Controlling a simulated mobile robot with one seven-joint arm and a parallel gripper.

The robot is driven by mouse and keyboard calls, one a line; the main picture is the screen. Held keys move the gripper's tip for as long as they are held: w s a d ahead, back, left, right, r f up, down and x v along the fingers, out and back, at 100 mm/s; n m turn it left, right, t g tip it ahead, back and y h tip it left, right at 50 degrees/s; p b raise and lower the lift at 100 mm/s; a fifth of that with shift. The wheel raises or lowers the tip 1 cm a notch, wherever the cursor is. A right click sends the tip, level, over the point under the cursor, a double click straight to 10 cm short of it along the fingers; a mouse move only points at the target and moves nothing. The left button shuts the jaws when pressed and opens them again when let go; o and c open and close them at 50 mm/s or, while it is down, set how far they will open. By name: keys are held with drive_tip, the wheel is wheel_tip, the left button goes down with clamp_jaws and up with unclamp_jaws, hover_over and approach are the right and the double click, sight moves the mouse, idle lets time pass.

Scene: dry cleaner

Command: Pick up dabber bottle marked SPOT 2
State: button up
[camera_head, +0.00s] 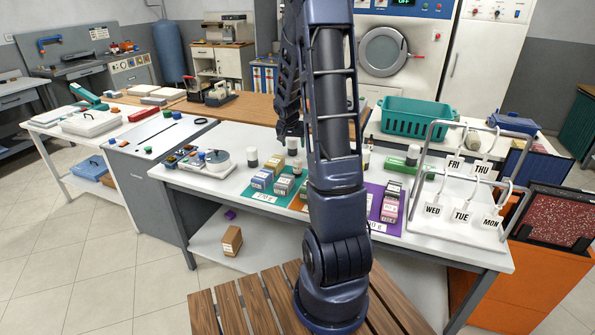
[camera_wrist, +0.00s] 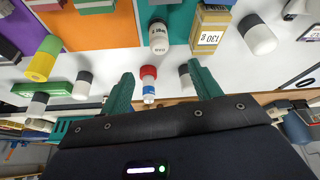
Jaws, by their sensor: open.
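In the wrist view, a white bottle with a dark cap (camera_wrist: 159,38) stands beyond the gap between my fingers. It carries printed text, upside down, that seems to include a 2; I cannot read all of it. My gripper (camera_wrist: 160,68) is open with two green fingers, apart from this bottle. A red, white and blue bottle (camera_wrist: 148,84) shows between the fingers, with no visible contact. A grey-and-white bottle (camera_wrist: 185,75) is close to the right finger. In the head view the fingertips are largely hidden by my arm, and labels on the small bottles are unreadable.
Other bottles stand nearby: a yellow one (camera_wrist: 43,58), a white-and-grey one (camera_wrist: 83,84) and a white one (camera_wrist: 257,35). A yellow box (camera_wrist: 207,33) is close by.

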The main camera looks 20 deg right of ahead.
hover_over(296, 160)
drive_tip(key=s+a, duration=0.2)
wheel_tip(296, 160, down, 7)
drive_tip(key=shift+m, duration=0.4)
drive_tip(key=shift+x, duration=2.8)
drive_tip(key=shift+d+x, duration=0.2)
drive_tip(key=shift+x, duration=1.15)
drive_tip(key=shift+d+x, duration=0.25)
drive_tip(key=shift+x, duration=1.05)
drive_tip(key=shift+s+r, duration=0.1)
drive_tip(key=c, duration=1.1)
